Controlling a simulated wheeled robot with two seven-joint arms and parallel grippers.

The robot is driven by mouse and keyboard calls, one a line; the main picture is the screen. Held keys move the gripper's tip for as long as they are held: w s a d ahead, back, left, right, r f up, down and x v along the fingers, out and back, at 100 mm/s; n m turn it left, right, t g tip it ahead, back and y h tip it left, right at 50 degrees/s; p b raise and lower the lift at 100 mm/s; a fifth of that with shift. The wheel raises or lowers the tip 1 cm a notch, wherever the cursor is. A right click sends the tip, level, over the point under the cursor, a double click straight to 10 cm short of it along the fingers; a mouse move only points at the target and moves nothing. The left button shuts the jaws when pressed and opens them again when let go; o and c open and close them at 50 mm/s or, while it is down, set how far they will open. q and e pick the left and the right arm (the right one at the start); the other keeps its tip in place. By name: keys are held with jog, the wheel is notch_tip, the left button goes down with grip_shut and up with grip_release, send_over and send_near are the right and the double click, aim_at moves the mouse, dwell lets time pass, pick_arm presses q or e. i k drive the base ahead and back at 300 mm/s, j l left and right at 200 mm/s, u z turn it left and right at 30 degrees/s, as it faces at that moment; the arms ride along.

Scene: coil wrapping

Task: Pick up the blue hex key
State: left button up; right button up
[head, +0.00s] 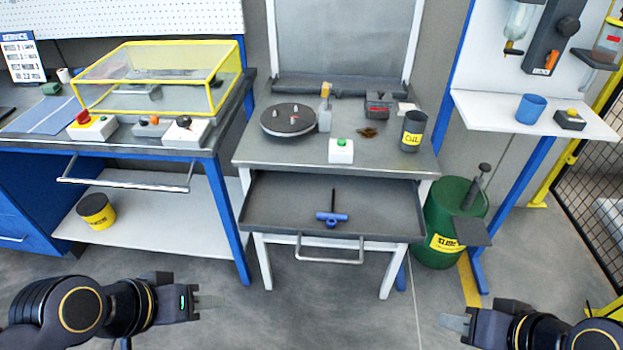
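The blue hex key (332,217) has a blue T-shaped handle and a dark shaft. It lies in the open drawer (270,208) of the middle workbench, with its shaft pointing to the back. My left gripper (208,307) is low at the left, in front of the bench and well apart from the key. My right gripper (455,327) is low at the right, also far from the key. I see nothing held in either gripper, but the finger gaps are not clear from this angle.
The drawer's handle (330,261) sticks out in front. On the benchtop above stand a round dark turntable (288,120), a green-button box (341,151) and a dark oil cup (413,130). A green bin (452,215) stands right of the bench. The floor in front is clear.

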aim_at(330, 217)
jog(key=i+j, duration=0.7)
jog(key=i+l+z, duration=0.05)
